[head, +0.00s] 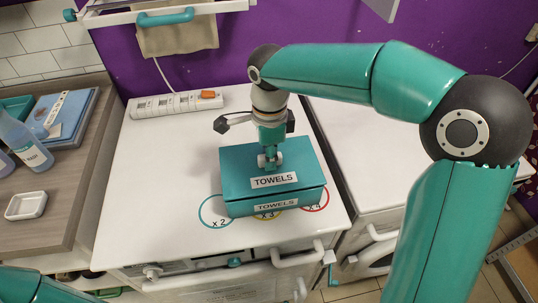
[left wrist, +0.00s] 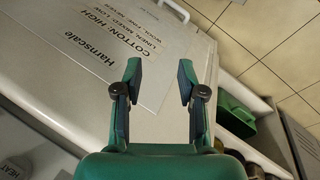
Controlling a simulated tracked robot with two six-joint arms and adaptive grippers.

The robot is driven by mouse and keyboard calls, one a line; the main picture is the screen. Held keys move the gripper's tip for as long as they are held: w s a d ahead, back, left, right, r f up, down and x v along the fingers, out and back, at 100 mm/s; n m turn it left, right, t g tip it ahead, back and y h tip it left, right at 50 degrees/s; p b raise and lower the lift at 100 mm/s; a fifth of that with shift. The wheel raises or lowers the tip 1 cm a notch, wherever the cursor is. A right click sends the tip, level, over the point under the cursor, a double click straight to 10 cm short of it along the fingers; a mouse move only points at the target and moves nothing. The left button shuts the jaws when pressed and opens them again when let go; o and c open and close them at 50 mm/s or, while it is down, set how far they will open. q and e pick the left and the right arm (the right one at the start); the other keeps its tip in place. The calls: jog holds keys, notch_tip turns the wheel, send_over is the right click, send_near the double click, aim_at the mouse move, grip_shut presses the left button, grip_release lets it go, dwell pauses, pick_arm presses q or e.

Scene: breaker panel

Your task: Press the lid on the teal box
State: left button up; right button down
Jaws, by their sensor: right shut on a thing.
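The teal box (head: 245,209) stands on the white worktop, over coloured rings, with a TOWELS label on its front. Its teal lid (head: 235,165), also labelled TOWELS, lies over the top of the box; I cannot tell whether it is fully seated. My right gripper (head: 270,160) points down at the middle of the lid and is shut on the lid's grip, which is mostly hidden by the fingers. My left gripper (left wrist: 158,82) is open and empty in the left wrist view, above a white appliance front, away from the box.
A power strip (head: 176,104) with an orange switch lies behind the box. A wooden counter (head: 75,185) at left holds a bottle (head: 25,142), a white dish (head: 26,205) and trays. The worktop left of the box is clear. A second white top (head: 360,140) adjoins at right.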

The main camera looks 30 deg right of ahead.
jog(key=shift+f+b, duration=0.45)
jog(key=shift+f, duration=0.1)
dwell(0.4)
jog(key=c, duration=1)
grip_release()
notch_tip(320, 180, up, 11)
jog(key=shift+w+f, duration=0.1)
jog(key=shift+r, duration=0.55)
